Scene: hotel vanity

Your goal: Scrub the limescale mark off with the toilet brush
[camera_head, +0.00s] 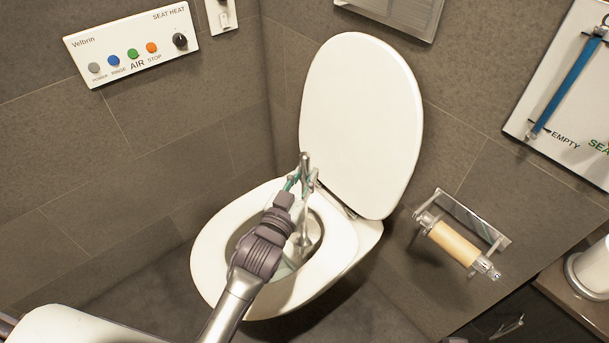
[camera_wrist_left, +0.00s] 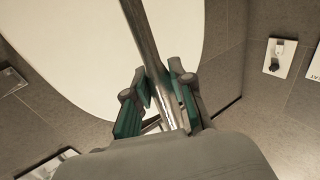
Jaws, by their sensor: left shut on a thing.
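The toilet (camera_head: 213,240) stands in the corner with its lid (camera_head: 362,120) raised and its seat down. My left gripper (camera_head: 302,184) is over the bowl, shut on the metal handle of the toilet brush (camera_head: 305,162). The handle also shows between the green finger pads in the left wrist view (camera_wrist_left: 143,32). The brush stands roughly upright, its lower part reaching down into the bowl (camera_head: 318,232). My arm hides part of the bowl and the brush's lower end. I cannot make out the limescale mark. My right gripper is not in view.
A control panel (camera_head: 130,42) with coloured buttons is on the left wall. A paper holder with a bare roll (camera_head: 453,243) is on the wall right of the toilet. A wooden counter (camera_head: 570,300) with a white roll (camera_head: 592,268) stands at lower right.

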